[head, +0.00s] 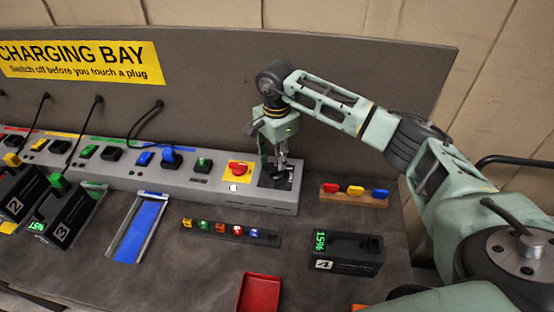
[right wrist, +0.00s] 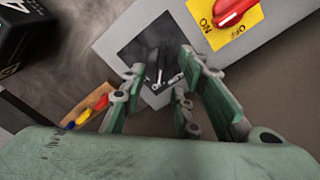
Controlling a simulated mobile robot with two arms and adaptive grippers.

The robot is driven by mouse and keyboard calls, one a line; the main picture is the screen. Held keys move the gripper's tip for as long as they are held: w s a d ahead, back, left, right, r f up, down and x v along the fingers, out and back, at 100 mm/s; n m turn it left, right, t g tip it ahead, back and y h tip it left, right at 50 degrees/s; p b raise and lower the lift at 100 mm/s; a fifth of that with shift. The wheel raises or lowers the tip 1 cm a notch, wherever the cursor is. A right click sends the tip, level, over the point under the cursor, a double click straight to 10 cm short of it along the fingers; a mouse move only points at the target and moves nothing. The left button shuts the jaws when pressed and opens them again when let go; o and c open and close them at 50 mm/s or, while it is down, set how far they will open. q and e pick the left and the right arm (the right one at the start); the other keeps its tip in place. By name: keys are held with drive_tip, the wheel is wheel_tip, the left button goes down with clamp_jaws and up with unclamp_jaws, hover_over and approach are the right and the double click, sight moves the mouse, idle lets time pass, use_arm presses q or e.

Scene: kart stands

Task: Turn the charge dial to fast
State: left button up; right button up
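The charge dial (right wrist: 160,62) appears as a dark knob on a dark square plate (right wrist: 130,50) at the right end of the grey charging strip. Its markings are too small or covered to read. My right gripper (head: 281,165) points down over this plate in the head view and hides most of the dial. In the right wrist view my right gripper (right wrist: 165,80) has its fingertips apart, on either side of the knob. I cannot tell whether they touch it. My left gripper is not in view.
A red switch (head: 238,169) on a yellow ON/OFF plate is just left of the dial. A wooden block (head: 353,201) with coloured pieces, battery 4 (head: 340,266) and a red tray (head: 258,294) are nearby. Plugs and cables line the grey strip (head: 262,206) leftward. A grey panel stands behind.

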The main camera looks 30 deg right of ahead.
sight(277, 172)
wheel_tip(277, 172, down, 2)
drive_tip(key=shift+f+p, duration=0.2)
drive_tip(key=shift+p, duration=0.15)
drive_tip(key=shift+w+d+f, duration=0.1)
drive_tip(key=shift+w+f, duration=0.05)
drive_tip(key=shift+f, duration=0.65)
drive_tip(key=c, duration=0.5)
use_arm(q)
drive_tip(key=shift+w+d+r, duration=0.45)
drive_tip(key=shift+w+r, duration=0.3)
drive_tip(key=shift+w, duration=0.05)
use_arm(e)
clamp_jaws()
